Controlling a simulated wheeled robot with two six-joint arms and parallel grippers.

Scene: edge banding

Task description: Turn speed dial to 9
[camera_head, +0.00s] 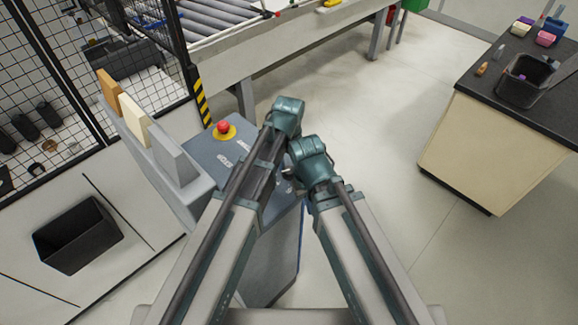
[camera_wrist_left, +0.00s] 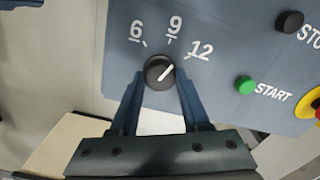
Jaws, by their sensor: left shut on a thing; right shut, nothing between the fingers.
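The speed dial (camera_wrist_left: 159,72) is a round black knob on the blue-grey control panel (camera_wrist_left: 225,55). Its white pointer aims up and right, between the 9 and 12 marks and nearer to 12. My left gripper (camera_wrist_left: 160,82) has a finger on each side of the knob and is shut on it.
A green START button (camera_wrist_left: 245,86), a black stop button (camera_wrist_left: 290,21) and a red emergency button (camera_head: 223,127) on a yellow base share the panel. Upright boards (camera_head: 175,155) stand to its left. A dark-topped table (camera_head: 475,85) is at the right, with open floor between.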

